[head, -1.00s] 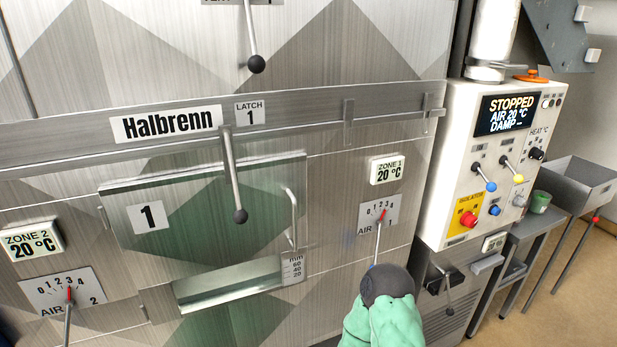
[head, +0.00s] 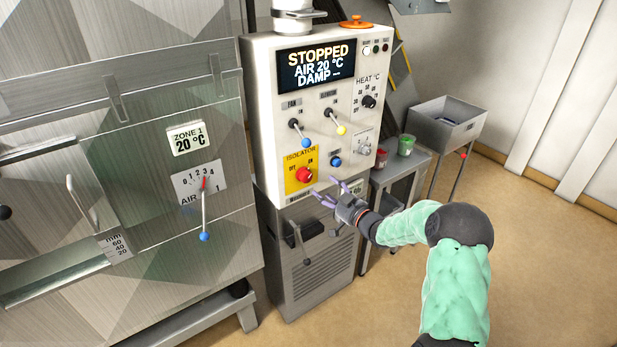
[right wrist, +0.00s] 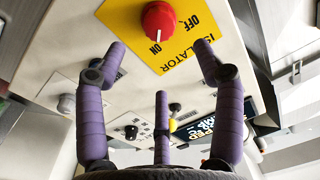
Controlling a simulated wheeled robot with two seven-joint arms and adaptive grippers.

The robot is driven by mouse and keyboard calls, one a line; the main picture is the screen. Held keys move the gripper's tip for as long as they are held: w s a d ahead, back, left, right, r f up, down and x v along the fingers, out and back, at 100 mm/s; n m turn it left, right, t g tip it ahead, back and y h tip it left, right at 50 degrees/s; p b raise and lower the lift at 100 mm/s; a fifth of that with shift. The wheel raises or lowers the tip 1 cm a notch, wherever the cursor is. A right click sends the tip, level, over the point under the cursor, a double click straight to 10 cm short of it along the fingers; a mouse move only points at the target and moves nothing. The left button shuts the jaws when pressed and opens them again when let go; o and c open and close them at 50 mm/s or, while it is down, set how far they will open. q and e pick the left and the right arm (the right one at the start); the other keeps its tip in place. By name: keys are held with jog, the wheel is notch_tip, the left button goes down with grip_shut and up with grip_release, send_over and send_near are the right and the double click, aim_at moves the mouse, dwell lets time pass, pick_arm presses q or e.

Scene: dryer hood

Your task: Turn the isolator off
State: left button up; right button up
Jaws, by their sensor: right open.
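The isolator is a red round knob (head: 304,175) on a yellow plate (head: 292,188), low on the left of the white control panel. In the right wrist view the knob (right wrist: 159,21) shows at the top, with its white mark towards ON. My right gripper (head: 329,191) is open and empty, just below and right of the knob in the head view. In the right wrist view its purple fingers (right wrist: 160,62) are spread, with the knob beyond the tips and apart from them. My left gripper is not in view.
The panel display (head: 316,68) reads STOPPED. Fan and other levers (head: 335,122), a blue button (head: 335,162) and a heat dial (head: 368,102) sit near the isolator. The metal dryer (head: 130,200) stands left. A side table with cups (head: 406,145) is at right.

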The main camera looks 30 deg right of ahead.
aim_at(309, 177)
jog(key=w, duration=0.2)
jog(key=w+a+b, duration=0.1)
jog(key=w, duration=0.5)
jog(key=shift+w+a+f, duration=0.15)
jog(key=shift+w+a+b, duration=0.1)
jog(key=shift+w+b, duration=0.25)
jog(key=shift+w, duration=0.5)
jog(key=c, duration=1.1)
